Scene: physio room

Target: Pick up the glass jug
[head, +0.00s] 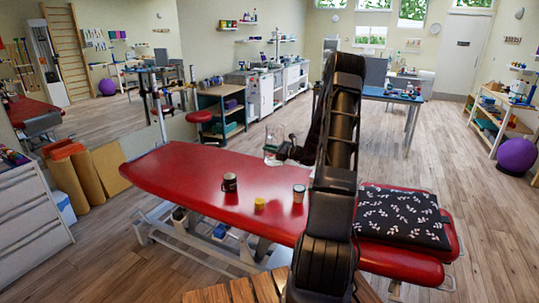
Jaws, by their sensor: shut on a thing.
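The glass jug (273,141) is clear and small in the head view, near the far edge of the red treatment table (180,172). My gripper (282,150) is at the jug's right side and is shut on it. The fingertips are small and dark, so the exact place of the grip is hard to make out. I cannot tell for sure whether the jug's base touches the table. My arm crosses the middle of the view and hides part of the table.
A dark mug (230,183), a small yellow pot (260,204) and a pale cup (298,194) stand on the red table. A black leaf-patterned cushion (402,217) lies at its right end. A purple ball (517,156) is at the far right. Wooden floor is open behind the table.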

